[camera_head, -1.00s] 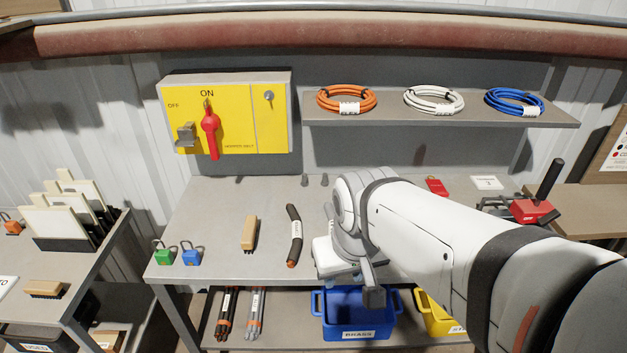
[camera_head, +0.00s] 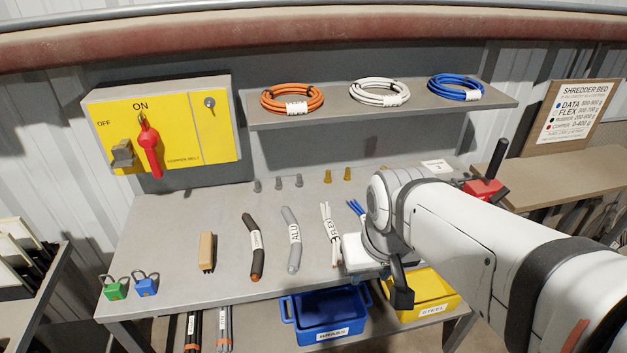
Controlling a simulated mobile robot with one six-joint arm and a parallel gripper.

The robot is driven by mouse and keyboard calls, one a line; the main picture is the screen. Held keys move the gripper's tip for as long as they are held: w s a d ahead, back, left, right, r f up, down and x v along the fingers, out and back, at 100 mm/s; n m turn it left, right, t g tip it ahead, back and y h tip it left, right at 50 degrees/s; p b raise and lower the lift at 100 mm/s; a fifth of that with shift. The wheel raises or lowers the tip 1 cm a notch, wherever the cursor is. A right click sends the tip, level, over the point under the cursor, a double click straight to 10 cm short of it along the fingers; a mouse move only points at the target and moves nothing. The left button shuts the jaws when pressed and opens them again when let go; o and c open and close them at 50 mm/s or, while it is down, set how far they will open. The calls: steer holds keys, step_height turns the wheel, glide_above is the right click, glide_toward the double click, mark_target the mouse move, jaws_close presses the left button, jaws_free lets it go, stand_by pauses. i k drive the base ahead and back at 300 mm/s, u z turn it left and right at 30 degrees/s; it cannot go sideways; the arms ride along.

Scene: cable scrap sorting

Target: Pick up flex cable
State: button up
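The flex cable (camera_head: 329,235) is a short bundle of white strands with a label that appears to read FLEX. It lies on the grey workbench, and its lower end is close to the white part of my wrist. My gripper (camera_head: 401,293) is seen from behind at the bench's front edge, just right of and below the cable. Only a dark part of it shows, so its fingers and any gap between them are hidden. I see no contact between it and the cable.
Left of the flex cable lie a grey ALU cable (camera_head: 291,240), a dark cable (camera_head: 253,246) and a brush (camera_head: 207,252). Blue strands (camera_head: 357,209) lie close on its right, partly hidden by my arm. Blue (camera_head: 287,309) and yellow (camera_head: 452,288) bins sit below.

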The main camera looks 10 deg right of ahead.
mark_target(328, 223)
steer(key=u, duration=0.05)
steer(key=k, duration=1.05)
steer(key=z, duration=0.85)
steer(key=i, duration=1.65)
steer(key=u, duration=0.5)
